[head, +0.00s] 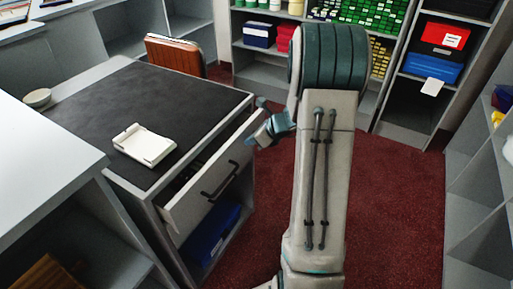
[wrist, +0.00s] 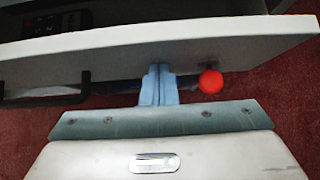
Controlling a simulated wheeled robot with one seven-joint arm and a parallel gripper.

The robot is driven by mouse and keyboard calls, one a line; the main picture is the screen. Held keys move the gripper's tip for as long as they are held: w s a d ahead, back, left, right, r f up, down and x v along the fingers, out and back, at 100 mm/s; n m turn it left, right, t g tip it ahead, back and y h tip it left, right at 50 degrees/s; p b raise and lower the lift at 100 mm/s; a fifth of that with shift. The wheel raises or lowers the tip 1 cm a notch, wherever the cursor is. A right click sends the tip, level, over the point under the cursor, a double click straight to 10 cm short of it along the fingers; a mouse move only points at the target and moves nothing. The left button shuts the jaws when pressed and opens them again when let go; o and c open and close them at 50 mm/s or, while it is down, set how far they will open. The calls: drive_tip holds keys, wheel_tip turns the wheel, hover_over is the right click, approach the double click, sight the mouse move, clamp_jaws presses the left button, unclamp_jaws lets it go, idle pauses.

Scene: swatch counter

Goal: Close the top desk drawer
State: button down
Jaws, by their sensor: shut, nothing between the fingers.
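The grey desk (head: 85,82) has a dark top. Its top drawer (head: 183,213) stands partly pulled out, with a pale front and a dark bar handle (head: 221,181). My gripper (head: 251,139) is at the right end of the drawer front, to the right of the handle. In the wrist view the shut blue fingers (wrist: 158,72) point at the pale drawer front (wrist: 115,48) and hold nothing. The handle (wrist: 50,97) is to their left. Whether the fingertips touch the front is unclear.
A white tray (head: 145,145) and a bowl (head: 37,97) sit on the desk. A blue bin (head: 212,234) stands below the drawer. A brown chair (head: 175,55) is behind the desk. A red round thing (wrist: 211,82) is right of my fingers. Red carpet (head: 400,215) lies open to the right.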

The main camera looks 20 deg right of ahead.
drive_tip(key=w+a, duration=0.1)
drive_tip(key=w, duration=0.1)
drive_tip(key=w+a, duration=0.2)
drive_tip(key=shift+w+p, duration=0.25)
drive_tip(key=shift+p, duration=0.05)
drive_tip(key=shift+w+a+r, duration=0.1)
drive_tip(key=shift+w+a, duration=0.05)
drive_tip(key=shift+a, duration=0.15)
